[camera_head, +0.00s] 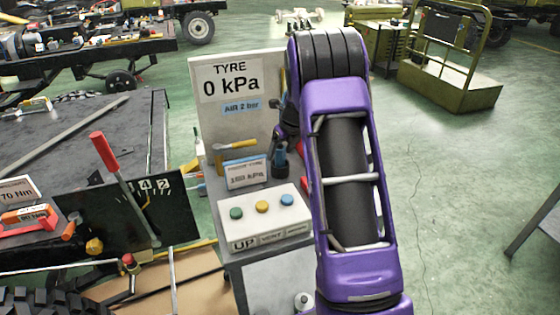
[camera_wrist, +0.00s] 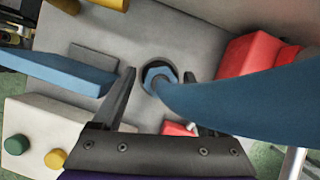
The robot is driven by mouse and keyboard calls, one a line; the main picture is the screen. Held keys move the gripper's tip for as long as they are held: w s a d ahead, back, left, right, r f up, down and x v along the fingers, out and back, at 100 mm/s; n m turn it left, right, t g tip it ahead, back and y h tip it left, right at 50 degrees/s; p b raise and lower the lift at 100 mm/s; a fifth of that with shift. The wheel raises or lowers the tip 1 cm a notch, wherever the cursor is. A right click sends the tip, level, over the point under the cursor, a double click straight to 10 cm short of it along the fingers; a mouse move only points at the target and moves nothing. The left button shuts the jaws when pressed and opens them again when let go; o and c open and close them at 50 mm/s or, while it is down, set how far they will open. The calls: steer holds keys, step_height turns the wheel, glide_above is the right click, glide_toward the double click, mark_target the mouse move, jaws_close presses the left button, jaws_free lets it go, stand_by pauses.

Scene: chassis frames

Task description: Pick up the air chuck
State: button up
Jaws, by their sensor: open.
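What looks like the air chuck (camera_wrist: 153,72) shows in the wrist view as a dark round ring with a blue centre, end-on above the grey stand top. A broad blue band, probably its hose (camera_wrist: 240,105), runs from it to the right, across the right finger. In the head view the chuck (camera_head: 280,160) is a small dark upright piece with blue on it, behind the button box. My gripper (camera_wrist: 159,74) is open, its fingertips either side of the ring in the picture. I cannot tell whether they touch it.
A button box (camera_head: 264,219) with green, yellow and blue buttons stands in front. A small sign card (camera_head: 246,173) and yellow-handled tool (camera_head: 236,145) are left of the chuck. A red object (camera_wrist: 255,55) lies close right. The tyre gauge board (camera_head: 235,100) rises behind.

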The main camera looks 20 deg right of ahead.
steer(key=shift+w+f, duration=0.2)
steer(key=shift+f, duration=0.2)
jaws_close()
